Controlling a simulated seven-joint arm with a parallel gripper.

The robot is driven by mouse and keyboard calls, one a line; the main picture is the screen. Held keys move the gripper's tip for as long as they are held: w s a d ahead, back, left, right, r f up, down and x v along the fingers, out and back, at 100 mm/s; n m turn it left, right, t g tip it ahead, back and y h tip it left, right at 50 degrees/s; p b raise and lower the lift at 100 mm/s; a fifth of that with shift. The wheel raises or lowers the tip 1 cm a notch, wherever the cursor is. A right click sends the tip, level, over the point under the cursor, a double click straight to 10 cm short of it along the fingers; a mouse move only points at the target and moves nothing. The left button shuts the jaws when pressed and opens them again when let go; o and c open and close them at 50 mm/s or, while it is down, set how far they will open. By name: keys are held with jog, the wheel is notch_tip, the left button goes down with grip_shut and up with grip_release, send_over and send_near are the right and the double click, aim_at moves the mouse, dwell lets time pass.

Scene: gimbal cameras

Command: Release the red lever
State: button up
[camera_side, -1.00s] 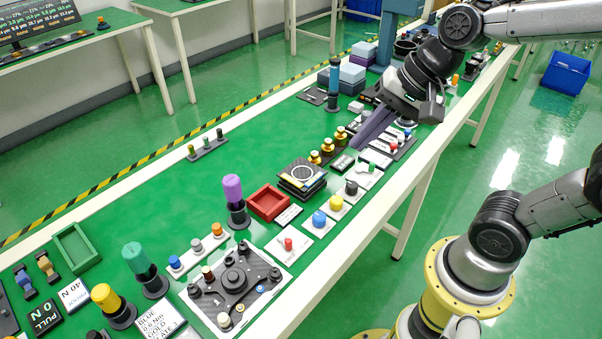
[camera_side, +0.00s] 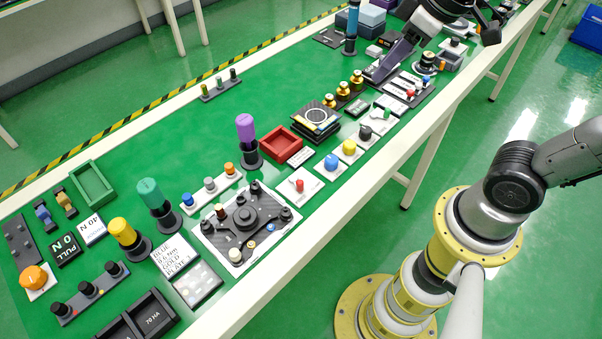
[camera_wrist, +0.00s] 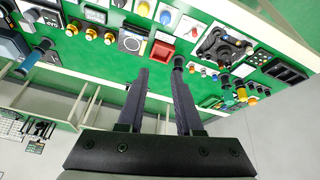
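Two small red-topped controls show in the side view. One red knob (camera_side: 299,185) stands on a white plate beside the black carbon-look panel. Another red knob (camera_side: 411,93) sits on a dark strip further up the bench. I cannot tell which is the red lever, or its position. My gripper (camera_wrist: 160,68) shows two long dark fingers apart with nothing between them, so it is open. In the side view its purple-grey fingers (camera_side: 385,69) are over the far part of the bench, near the gold knobs, away from the nearer red knob.
A red tray (camera_side: 283,157), a stacked black box (camera_side: 316,133), gold knobs (camera_side: 343,90) and upright purple (camera_side: 246,128) and teal (camera_side: 150,193) handles crowd the bench. Bare green surface lies along its left side. A white edge (camera_side: 300,247) borders the near side.

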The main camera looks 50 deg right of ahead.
jog(key=w+a+f+n+g, duration=0.2)
jog(key=w+a+f, duration=0.4)
jog(key=w, duration=0.1)
jog(key=n+g, duration=0.2)
jog(key=g, duration=0.1)
send_near(300, 182)
notch_tip(300, 182, down, 10)
jog(key=shift+a+r, duration=0.1)
jog(key=shift+c, duration=0.2)
grip_shut()
